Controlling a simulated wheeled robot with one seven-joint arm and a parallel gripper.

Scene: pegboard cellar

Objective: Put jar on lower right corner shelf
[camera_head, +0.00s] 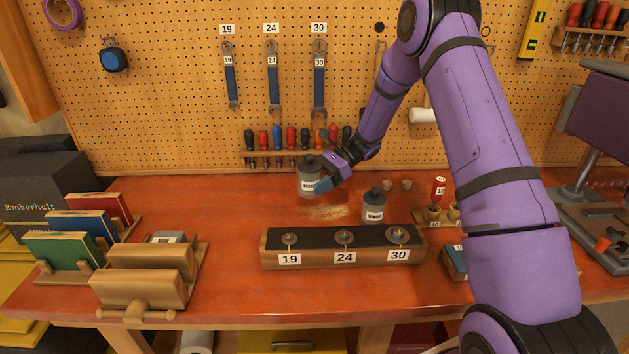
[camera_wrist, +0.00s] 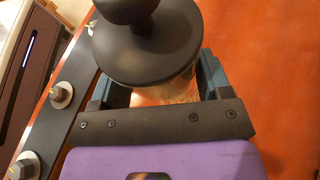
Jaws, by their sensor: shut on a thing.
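My gripper (camera_head: 320,184) is shut on a grey labelled jar (camera_head: 308,174) with a dark knobbed lid, over the back middle of the red bench. The jar looks upright; I cannot tell if its base touches the bench. In the wrist view, the round dark lid (camera_wrist: 145,55) covers much of the jar, between my blue fingers. A second similar jar (camera_head: 373,207) stands on the bench to the right, apart from my gripper. I cannot make out a corner shelf in either view.
A block (camera_head: 330,258) labelled 19, 24 and 30 lies at the bench front. A wooden vise (camera_head: 150,275) and book-like boards (camera_head: 65,257) stand left. Small tan pieces (camera_head: 406,185) and a red bottle (camera_head: 438,188) are right. A purple-topped machine (camera_head: 595,130) stands far right.

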